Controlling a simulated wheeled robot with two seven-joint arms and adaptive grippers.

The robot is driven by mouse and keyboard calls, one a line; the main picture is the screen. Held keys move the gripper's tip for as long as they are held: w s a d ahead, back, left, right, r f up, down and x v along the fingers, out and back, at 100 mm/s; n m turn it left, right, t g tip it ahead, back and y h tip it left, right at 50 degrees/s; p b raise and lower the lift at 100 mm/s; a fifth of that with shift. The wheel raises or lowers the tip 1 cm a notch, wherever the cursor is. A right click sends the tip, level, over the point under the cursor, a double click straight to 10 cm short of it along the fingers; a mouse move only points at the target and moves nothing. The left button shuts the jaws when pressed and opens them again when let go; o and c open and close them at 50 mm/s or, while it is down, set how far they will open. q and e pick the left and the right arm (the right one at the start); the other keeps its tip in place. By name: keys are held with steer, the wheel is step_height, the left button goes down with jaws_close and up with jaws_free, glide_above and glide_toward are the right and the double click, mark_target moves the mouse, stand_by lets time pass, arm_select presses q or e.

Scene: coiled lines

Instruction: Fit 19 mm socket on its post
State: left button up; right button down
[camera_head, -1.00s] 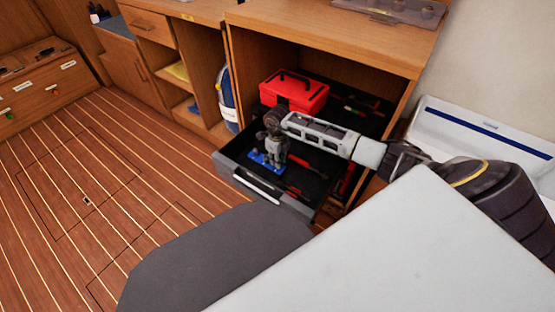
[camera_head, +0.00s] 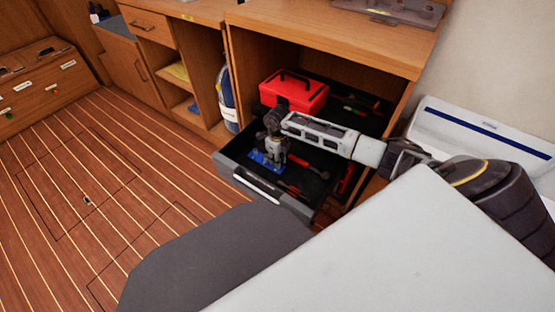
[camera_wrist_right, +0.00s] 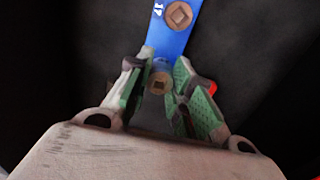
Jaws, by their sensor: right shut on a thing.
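The blue socket rail (camera_head: 258,159) lies in the open drawer. In the right wrist view the rail (camera_wrist_right: 174,40) runs up and away from my fingers. A round metal piece with a square centre (camera_wrist_right: 179,14) sits on it beside a "17" mark. My right gripper (camera_wrist_right: 159,88) points down at the rail's near end, its green-padded fingers shut on a small socket (camera_wrist_right: 160,82) with a square in its top. The "19" mark is not visible. The fingers hide the socket's lower part, so I cannot tell whether it is seated on a post. My left gripper is not in view.
The drawer (camera_head: 228,165) has a dark floor and holds red-handled tools (camera_head: 290,188). A red toolbox (camera_head: 293,92) stands behind the rail. The wooden cabinet (camera_head: 330,40) rises around the drawer. The striped floor to the left is clear.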

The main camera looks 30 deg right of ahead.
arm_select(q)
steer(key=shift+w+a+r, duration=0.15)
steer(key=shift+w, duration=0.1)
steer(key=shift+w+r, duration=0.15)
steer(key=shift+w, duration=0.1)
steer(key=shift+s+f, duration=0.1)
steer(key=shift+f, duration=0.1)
arm_select(e)
steer(key=shift+f, duration=0.35)
steer(key=shift+f, duration=0.25)
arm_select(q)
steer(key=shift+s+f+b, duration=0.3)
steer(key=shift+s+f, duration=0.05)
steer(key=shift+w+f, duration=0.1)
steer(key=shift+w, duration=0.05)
arm_select(e)
steer(key=shift+f, duration=0.35)
